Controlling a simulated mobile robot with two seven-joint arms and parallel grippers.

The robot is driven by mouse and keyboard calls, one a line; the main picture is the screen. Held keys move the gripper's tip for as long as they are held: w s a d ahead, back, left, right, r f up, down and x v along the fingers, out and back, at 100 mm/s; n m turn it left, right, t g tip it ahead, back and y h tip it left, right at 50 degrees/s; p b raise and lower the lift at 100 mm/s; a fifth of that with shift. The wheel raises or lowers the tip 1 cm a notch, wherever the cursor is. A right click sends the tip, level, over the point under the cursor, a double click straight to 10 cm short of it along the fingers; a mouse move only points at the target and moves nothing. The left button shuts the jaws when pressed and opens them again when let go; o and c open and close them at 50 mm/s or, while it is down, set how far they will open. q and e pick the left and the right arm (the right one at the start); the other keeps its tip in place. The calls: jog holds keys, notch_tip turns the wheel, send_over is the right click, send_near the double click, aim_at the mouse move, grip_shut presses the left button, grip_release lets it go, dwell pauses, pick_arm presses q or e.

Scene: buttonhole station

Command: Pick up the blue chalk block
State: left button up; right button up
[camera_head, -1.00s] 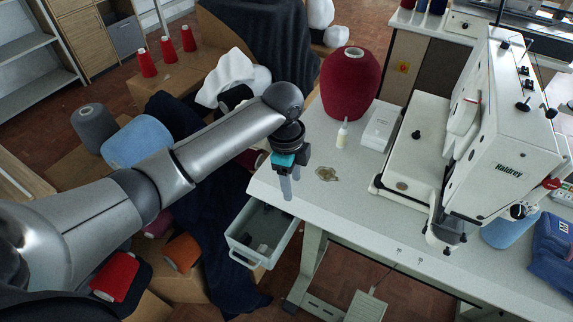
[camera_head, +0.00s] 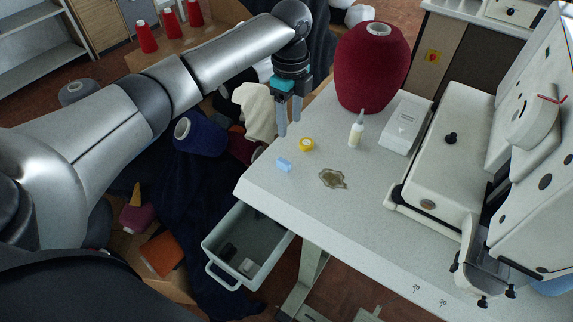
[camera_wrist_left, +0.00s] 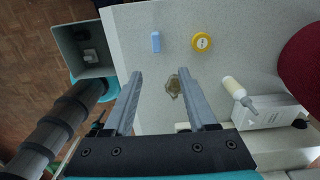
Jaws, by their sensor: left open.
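The blue chalk block (camera_head: 284,164) is a small light-blue piece lying on the grey table top near its left edge. It also shows in the left wrist view (camera_wrist_left: 156,42), beyond the fingertips and between their lines. My left gripper (camera_head: 289,128) points down above the table, behind the chalk in the head view and apart from it. In the left wrist view its two fingers (camera_wrist_left: 161,74) are spread with nothing between them. My right gripper is in neither view.
A yellow round tape (camera_head: 306,145) lies close to the chalk. A brass-coloured plate (camera_head: 333,178), a small bottle (camera_head: 356,132), a big red thread cone (camera_head: 372,68) and a sewing machine (camera_head: 450,150) stand further right. An open grey drawer (camera_head: 225,240) hangs below the table edge.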

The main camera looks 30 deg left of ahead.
pick_arm(q)
jog(key=b, duration=0.2)
send_over(283, 161)
jog(key=d, duration=0.1)
jog(key=f, duration=0.9)
jog(key=shift+w+d, duration=0.2)
jog(key=shift+a+f, duration=0.15)
jog(key=shift+f, duration=0.4)
jog(key=f, duration=0.1)
jog(key=a+f+b, duration=0.1)
jog(key=f, duration=0.1)
jog(key=shift+s+f+b, duration=0.2)
jog(key=shift+f+b, duration=0.1)
jog(key=shift+f, duration=0.45)
jog(key=c, duration=0.7)
grip_shut()
